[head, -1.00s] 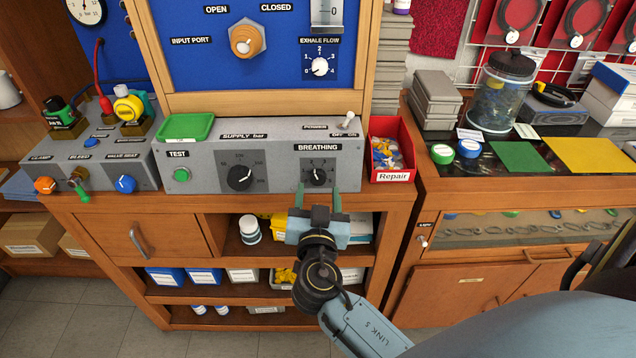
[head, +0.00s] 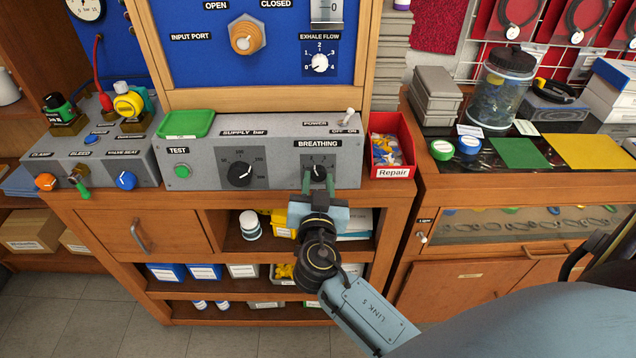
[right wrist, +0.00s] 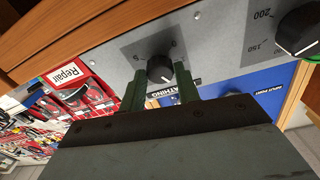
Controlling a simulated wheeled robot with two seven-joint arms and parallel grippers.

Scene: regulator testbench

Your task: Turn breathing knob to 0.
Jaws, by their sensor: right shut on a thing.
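The black breathing knob (head: 319,171) is on the grey console front under the BREATHING label. It also shows in the right wrist view (right wrist: 160,69), with a white pointer line on its face. I cannot clearly read which number it points at. My right gripper (head: 318,182) comes from below and is shut on this knob. Its two green fingers stand one on each side of the knob in the right wrist view (right wrist: 160,82). The finger tips partly hide the dial plate. My left gripper is not in view.
The larger supply knob (head: 240,174) and green test button (head: 182,171) are to the left on the same console. The power switch (head: 349,116) is above right. A red Repair bin (head: 394,172) stands just right of the console. An open shelf (head: 205,292) is below.

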